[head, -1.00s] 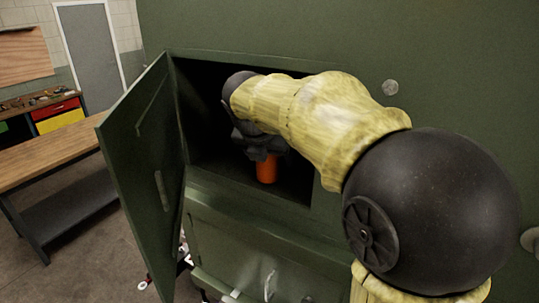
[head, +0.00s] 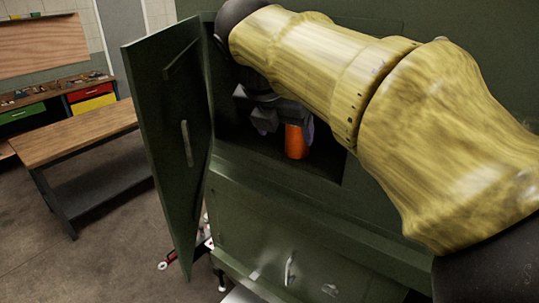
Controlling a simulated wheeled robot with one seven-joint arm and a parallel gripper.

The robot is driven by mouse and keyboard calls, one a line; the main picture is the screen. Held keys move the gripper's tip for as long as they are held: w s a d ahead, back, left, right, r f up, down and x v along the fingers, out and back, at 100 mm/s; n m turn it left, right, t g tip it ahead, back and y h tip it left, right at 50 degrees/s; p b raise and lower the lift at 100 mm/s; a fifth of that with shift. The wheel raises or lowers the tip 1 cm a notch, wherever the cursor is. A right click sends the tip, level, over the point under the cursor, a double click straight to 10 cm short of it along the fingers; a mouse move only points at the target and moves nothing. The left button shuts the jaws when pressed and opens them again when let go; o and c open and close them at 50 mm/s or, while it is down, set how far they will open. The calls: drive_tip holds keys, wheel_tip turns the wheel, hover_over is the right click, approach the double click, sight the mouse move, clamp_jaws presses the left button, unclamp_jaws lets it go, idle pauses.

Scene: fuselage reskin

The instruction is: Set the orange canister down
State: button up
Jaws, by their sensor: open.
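The orange canister (head: 295,141) stands upright inside the open green compartment (head: 240,161), on its floor. My arm crosses in front and hides much of the opening. My gripper (head: 285,121) is dark and open, at the canister's upper left, with one finger to the left of the canister and another dark part close behind its right side. The canister's top is partly hidden by my arm and gripper. I cannot tell whether the fingers touch it.
The compartment's green door (head: 180,145) hangs open at the left, close to my arm. A lower closed panel (head: 270,245) with a handle lies below. A wooden bench (head: 85,142) and a workbench with coloured drawers (head: 90,97) stand at the far left.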

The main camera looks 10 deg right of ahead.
drive_tip(key=s+a+b, duration=0.1)
drive_tip(key=s, duration=0.1)
drive_tip(key=s+a, duration=0.2)
drive_tip(key=shift+s+b, duration=0.2)
drive_tip(key=shift+b, duration=0.2)
drive_tip(key=shift+w, duration=0.1)
drive_tip(key=shift+a, duration=0.1)
